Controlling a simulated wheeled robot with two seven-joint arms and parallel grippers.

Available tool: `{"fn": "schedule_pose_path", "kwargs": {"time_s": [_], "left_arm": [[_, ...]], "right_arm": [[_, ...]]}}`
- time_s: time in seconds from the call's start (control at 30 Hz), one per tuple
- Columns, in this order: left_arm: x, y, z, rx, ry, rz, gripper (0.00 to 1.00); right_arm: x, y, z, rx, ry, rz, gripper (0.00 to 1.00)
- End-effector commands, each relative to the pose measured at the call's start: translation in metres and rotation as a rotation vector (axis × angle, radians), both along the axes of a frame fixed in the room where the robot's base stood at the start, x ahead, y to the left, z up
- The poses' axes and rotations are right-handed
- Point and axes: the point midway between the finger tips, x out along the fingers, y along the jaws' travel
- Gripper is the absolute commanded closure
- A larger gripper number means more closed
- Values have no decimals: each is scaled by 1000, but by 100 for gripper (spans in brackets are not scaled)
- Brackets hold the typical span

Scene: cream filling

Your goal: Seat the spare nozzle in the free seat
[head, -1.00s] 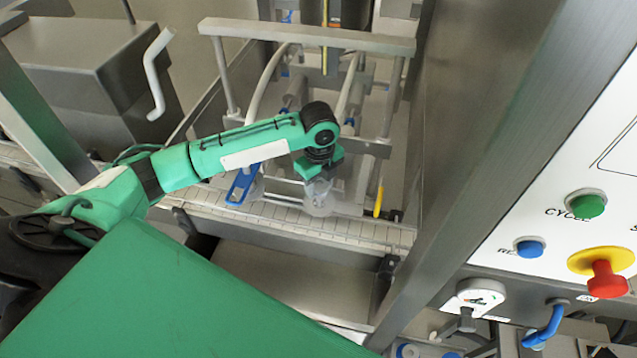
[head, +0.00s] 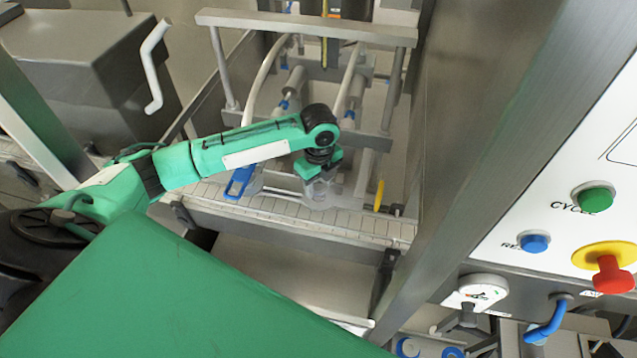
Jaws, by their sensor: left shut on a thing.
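My left gripper (head: 319,182) points down at the filling machine, over the conveyor's far edge. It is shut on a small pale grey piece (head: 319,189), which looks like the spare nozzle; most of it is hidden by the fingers. A pale grey round part (head: 317,201), which may be the free seat, shows right under it. I cannot tell whether the piece touches or sits in it. A blue lever (head: 240,182) is left of the gripper and a yellow lever (head: 379,195) is right of it. My right gripper is not in view.
A metal crossbar (head: 300,27) on posts stands behind the gripper, with pale hoses (head: 268,80) beneath it. A slatted conveyor (head: 290,216) runs in front. A thick steel post (head: 440,190) and a button panel (head: 560,215) close off the right side.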

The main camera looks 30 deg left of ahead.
Motion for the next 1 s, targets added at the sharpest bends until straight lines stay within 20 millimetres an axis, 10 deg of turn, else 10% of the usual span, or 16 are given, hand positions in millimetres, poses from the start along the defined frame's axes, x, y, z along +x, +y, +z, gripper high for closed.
{"fn": "schedule_pose_path", "kwargs": {"time_s": [1.0], "left_arm": [[9, 4, -11, 3, -17, 13, 87]], "right_arm": [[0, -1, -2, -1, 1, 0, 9]]}}
